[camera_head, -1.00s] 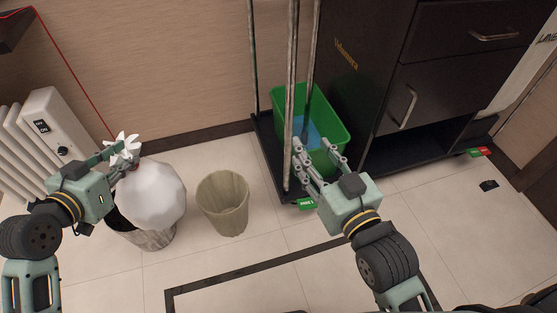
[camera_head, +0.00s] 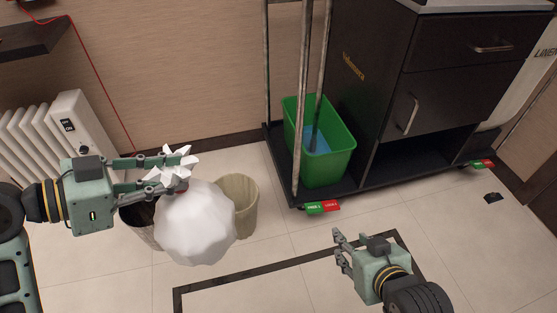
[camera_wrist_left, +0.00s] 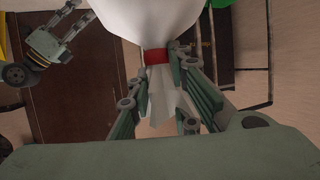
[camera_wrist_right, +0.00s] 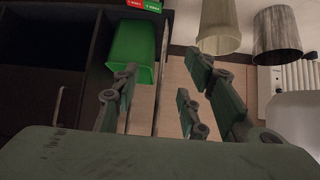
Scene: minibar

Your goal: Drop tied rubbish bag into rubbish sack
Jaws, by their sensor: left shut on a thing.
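The tied white rubbish bag (camera_head: 195,228) hangs from my left gripper (camera_head: 180,171), which is shut on its gathered neck. A red tie band shows at the neck in the left wrist view (camera_wrist_left: 156,56), with the bag body beyond it. In the head view the bag overlaps both bins and hides parts of them. My right gripper (camera_head: 339,247) is open and empty, over the floor in front of the cart. A pale panel or sack (camera_head: 530,75) with cut-off lettering shows at the cart's far right; I cannot tell if it is the rubbish sack.
A dark bin (camera_head: 138,217) and a beige bin (camera_head: 247,204) stand near the wall. A radiator (camera_head: 78,125) is at left. The dark cart (camera_head: 375,120) carries a green bucket (camera_head: 327,160) and upright poles. Open floor lies in front.

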